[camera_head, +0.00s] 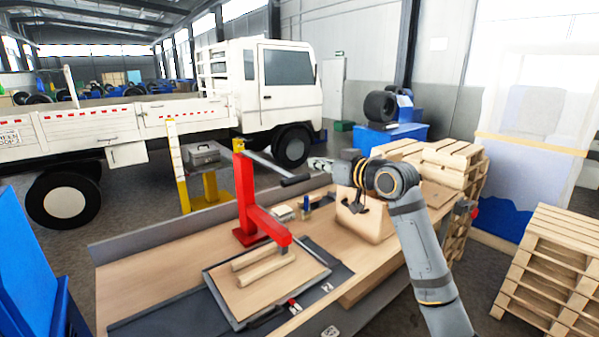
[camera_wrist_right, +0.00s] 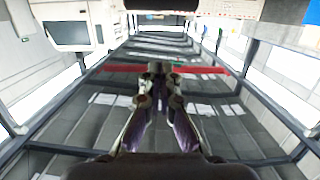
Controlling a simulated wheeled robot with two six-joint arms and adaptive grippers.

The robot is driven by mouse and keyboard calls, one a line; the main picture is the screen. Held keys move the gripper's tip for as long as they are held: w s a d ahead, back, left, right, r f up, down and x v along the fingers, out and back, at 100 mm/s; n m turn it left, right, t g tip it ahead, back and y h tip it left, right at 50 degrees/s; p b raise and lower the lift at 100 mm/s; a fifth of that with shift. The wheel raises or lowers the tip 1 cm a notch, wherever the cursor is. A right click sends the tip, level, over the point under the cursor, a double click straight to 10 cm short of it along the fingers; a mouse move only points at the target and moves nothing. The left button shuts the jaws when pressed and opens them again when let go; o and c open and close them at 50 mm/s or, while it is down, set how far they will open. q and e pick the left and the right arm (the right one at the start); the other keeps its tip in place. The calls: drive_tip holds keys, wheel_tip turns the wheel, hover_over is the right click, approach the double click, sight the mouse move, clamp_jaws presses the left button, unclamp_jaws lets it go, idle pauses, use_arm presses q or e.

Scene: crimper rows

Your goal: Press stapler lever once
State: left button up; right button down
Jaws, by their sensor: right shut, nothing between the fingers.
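The stapler is a red upright press (camera_head: 245,195) on the workbench, with a red arm reaching forward over a board. Its lever (camera_head: 268,166) is a grey bar sloping down to the right from the top of the post, ending in a black grip (camera_head: 296,181). My right gripper (camera_head: 316,163) is shut and empty, just above and right of the black grip in the head view. I cannot tell if they touch. In the right wrist view the gripper's fingers (camera_wrist_right: 158,72) are together against the hall roof, and no lever can be made out. My left gripper is not in view.
Two wooden strips (camera_head: 262,270) lie on the framed board (camera_head: 305,272) below the press. A wooden box (camera_head: 362,222) and small items stand on the workbench (camera_head: 150,275) near my right arm. Pallets (camera_head: 550,265) stand right; a white truck (camera_head: 265,85) is behind.

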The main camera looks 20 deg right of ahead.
drive_tip(key=p, duration=0.4)
hover_over(298, 180)
drive_tip(key=shift+w+a+f, duration=0.15)
drive_tip(key=shift+w+f, duration=0.2)
drive_tip(key=shift+w, duration=0.1)
drive_tip(key=shift+w+a+f+p, duration=0.15)
drive_tip(key=shift+w+f+p, duration=0.25)
drive_tip(key=shift+f, duration=0.05)
drive_tip(key=shift+s+d+f+p, duration=0.15)
drive_tip(key=shift+s+f+p, duration=0.15)
drive_tip(key=shift+f, duration=0.3)
drive_tip(key=shift+s+d+f+p, duration=0.15)
drive_tip(key=shift+s+f, duration=0.15)
drive_tip(key=shift+f, duration=0.3)
drive_tip(key=shift+s+d+f, duration=0.1)
drive_tip(key=shift+s+f, duration=0.2)
drive_tip(key=shift+f, duration=0.2)
